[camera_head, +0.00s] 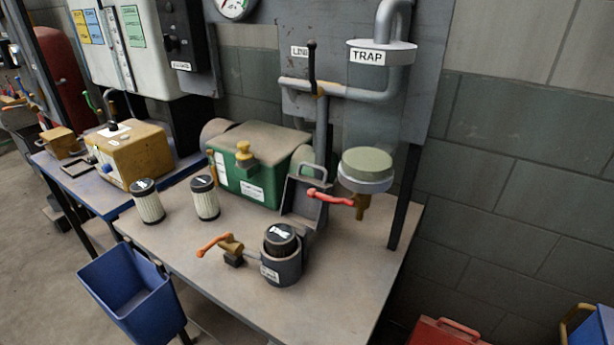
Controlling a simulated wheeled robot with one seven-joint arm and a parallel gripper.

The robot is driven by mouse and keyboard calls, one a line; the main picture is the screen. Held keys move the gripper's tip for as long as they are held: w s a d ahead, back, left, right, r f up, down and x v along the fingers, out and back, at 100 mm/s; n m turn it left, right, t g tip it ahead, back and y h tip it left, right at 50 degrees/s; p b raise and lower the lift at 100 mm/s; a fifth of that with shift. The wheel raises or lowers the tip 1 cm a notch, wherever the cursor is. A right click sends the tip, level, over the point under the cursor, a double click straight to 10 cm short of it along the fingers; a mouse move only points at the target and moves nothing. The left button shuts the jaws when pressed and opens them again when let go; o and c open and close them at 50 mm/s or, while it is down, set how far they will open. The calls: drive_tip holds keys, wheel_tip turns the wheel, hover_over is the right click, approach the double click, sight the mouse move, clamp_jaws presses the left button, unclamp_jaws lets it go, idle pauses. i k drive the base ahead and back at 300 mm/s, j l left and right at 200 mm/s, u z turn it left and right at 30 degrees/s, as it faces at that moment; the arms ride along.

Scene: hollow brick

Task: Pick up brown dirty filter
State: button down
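Two cylindrical pleated filters with black caps stand upright on the workbench (330,300). The left filter (149,206) and the right filter (205,202) both look pale cream, not brown. A grey cup-shaped housing (284,269) stands nearer the front, with a black-capped cylinder (281,236) seated in it. Its cap carries a white mark. The sides of this cylinder are mostly hidden by the housing, so I cannot tell whether it is brown. No clearly brown filter shows. My gripper is not in view.
An orange-handled valve (218,242) sits left of the housing. A red-handled valve (331,198) hangs under the trap behind it. A green machine (250,180) stands at the back. A blue bin (130,293) is below the bench's left edge. The bench front is clear.

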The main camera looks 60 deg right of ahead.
sight(279, 239)
drive_tip(key=j+z, duration=0.15)
drive_tip(key=z, duration=0.2)
drive_tip(key=j+z, duration=0.15)
drive_tip(key=z, duration=0.2)
drive_tip(key=j+z, duration=0.15)
drive_tip(key=z, duration=0.25)
